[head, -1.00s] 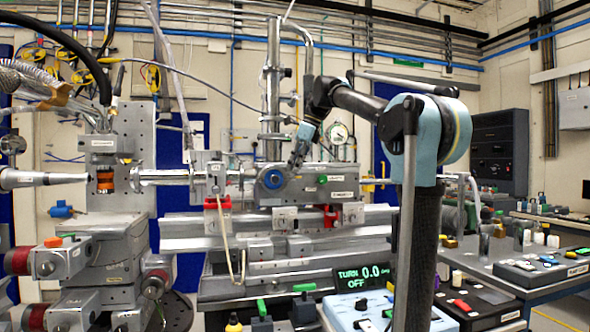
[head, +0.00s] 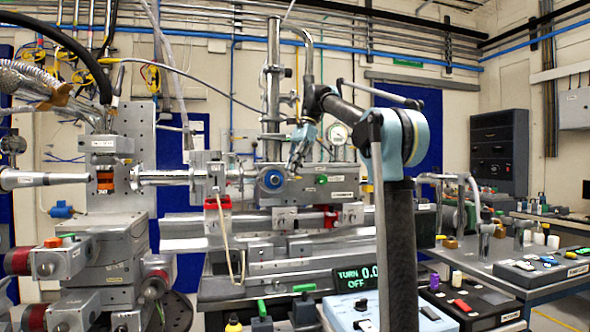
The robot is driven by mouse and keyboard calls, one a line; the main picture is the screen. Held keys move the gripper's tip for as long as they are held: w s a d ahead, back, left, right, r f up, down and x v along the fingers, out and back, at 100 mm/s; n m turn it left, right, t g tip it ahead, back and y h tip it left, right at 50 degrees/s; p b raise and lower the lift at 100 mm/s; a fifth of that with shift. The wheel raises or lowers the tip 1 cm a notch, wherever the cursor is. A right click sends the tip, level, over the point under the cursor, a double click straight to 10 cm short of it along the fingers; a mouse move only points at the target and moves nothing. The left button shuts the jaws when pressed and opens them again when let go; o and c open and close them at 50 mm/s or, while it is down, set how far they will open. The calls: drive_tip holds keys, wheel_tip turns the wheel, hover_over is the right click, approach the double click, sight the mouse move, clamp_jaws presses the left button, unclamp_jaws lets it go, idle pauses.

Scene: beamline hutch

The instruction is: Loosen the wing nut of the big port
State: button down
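A round port with a blue ring (head: 271,180) is on the front of the grey metal chamber (head: 320,190) on the beamline bench. A smaller green round fitting (head: 321,179) sits to its right. I cannot make out a wing nut for certain; a small brass-coloured spot (head: 297,177) shows just right of the blue-ringed port, below my gripper. My gripper (head: 294,167) points down in front of the chamber, above and right of that port. Its fingers are too small to tell whether they are open or touch anything.
A display (head: 358,278) reads "TURN 0." and "OFF", partly hidden by my arm. A light blue control box (head: 350,312) stands below it. A bench with control boxes (head: 530,272) stands at right.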

drive_tip(key=n, duration=0.2)
drive_tip(key=n+h, duration=0.1)
drive_tip(key=n+g, duration=0.1)
drive_tip(key=n, duration=0.1)
drive_tip(key=shift+w+a+n+h, duration=0.2)
drive_tip(key=shift+w+n+h, duration=0.1)
drive_tip(key=shift+h, duration=0.1)
drive_tip(key=n+h, duration=0.1)
drive_tip(key=n, duration=0.3)
drive_tip(key=shift+a+n+g+h, duration=0.2)
drive_tip(key=shift+n+g+h, duration=0.1)
drive_tip(key=shift+n+h, duration=0.1)
drive_tip(key=shift+n, duration=0.3)
drive_tip(key=c, duration=2.1)
unclamp_jaws()
drive_tip(key=shift+f, duration=0.1)
